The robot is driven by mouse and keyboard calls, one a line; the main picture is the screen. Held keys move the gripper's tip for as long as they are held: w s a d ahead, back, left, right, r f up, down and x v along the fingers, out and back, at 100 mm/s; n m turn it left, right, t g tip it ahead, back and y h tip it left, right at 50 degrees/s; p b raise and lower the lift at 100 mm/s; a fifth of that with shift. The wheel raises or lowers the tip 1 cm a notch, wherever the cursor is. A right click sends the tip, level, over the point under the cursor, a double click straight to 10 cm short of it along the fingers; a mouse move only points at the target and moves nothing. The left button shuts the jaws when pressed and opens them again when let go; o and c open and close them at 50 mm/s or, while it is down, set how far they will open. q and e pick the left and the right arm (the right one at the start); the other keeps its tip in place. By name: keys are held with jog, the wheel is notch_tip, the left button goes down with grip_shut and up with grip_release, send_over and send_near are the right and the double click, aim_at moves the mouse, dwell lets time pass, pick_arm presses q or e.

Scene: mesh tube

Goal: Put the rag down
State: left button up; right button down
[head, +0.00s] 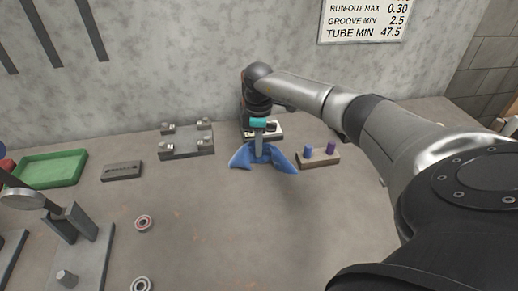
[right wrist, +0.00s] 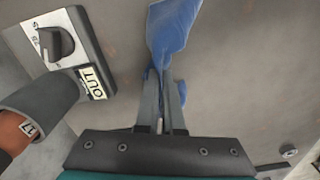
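The blue rag (head: 279,158) hangs bunched from my right gripper (head: 259,152), spreading out to both sides below the fingers. It is at the back of the grey workbench (head: 215,230), in front of a light plate. In the right wrist view the fingers (right wrist: 163,78) are closed together on the rag (right wrist: 172,30), with cloth showing above and beside the tips. I cannot tell whether the rag's lower edge touches the bench. My left gripper is not in view.
A block with blue and purple pegs (head: 318,158) stands close right of the rag. A grey fixture plate (head: 187,148) stands to its left. Further left are a dark block (head: 122,171) and a green tray (head: 50,168). Bearing rings (head: 143,222) lie in front; the front middle is clear.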

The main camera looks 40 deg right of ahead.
jog(key=shift+s+a+f, duration=0.25)
jog(key=shift+s+a, duration=0.55)
jog(key=shift+s, duration=0.15)
jog(key=shift+s+a+f, duration=0.25)
jog(key=shift+s+a, duration=0.55)
jog(key=shift+s, duration=0.2)
jog(key=shift+s+a+f, duration=0.25)
jog(key=shift+s+a, duration=0.55)
jog(key=shift+s, duration=0.15)
jog(key=c, duration=0.6)
grip_release()
